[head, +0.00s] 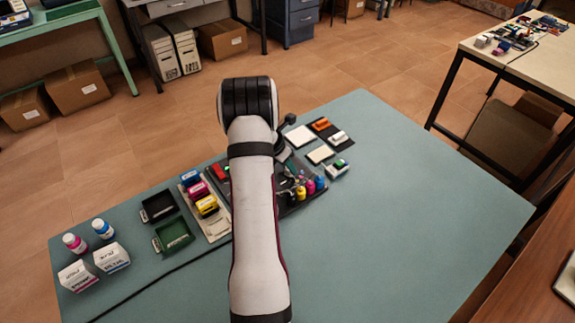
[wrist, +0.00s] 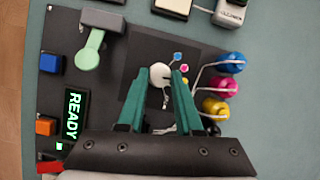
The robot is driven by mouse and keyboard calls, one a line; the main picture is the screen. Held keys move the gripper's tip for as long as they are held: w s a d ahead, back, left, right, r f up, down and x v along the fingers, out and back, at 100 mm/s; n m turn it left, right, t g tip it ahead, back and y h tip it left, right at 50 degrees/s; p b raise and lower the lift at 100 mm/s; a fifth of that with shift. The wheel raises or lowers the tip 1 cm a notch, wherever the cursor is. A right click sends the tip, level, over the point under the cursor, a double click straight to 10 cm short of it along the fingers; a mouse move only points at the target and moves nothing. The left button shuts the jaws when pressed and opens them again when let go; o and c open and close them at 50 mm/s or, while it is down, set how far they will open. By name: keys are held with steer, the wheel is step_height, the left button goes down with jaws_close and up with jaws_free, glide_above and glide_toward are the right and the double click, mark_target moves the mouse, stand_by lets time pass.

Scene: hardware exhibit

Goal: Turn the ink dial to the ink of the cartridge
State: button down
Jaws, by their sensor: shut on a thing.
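The white dial knob (wrist: 157,73) sits on the black panel with blue (wrist: 177,57), magenta (wrist: 184,69) and yellow (wrist: 185,80) dots to its right. My gripper (wrist: 161,73) has its two teal fingers on either side of the knob, shut on it. Which dot the knob points to is unclear. In the head view my arm hides the dial and gripper. Ink cartridges stand in a holder left of the arm, magenta (head: 198,191) and yellow (head: 207,205) among them. I cannot tell which cartridge sets the ink.
Blue (wrist: 231,62), magenta (wrist: 225,87) and yellow (wrist: 215,108) ink bottles with tubes stand right of the dial. A lit READY display (wrist: 74,115) and a pale green lever (wrist: 88,55) are at left. The teal table (head: 400,220) is clear at right.

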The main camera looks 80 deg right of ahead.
steer(key=shift+w+d+m+g+y, duration=0.1)
steer(key=shift+m+g+y, duration=0.3)
steer(key=shift+m, duration=1)
steer(key=shift+d+m+g+y, duration=0.15)
steer(key=shift+m+y, duration=0.45)
steer(key=shift+m, duration=0.8)
steer(key=shift+a, duration=0.1)
steer(key=c, duration=0.6)
jaws_free()
steer(key=v, duration=1.5)
steer(key=shift+w+r, duration=0.25)
steer(key=shift+r, duration=0.1)
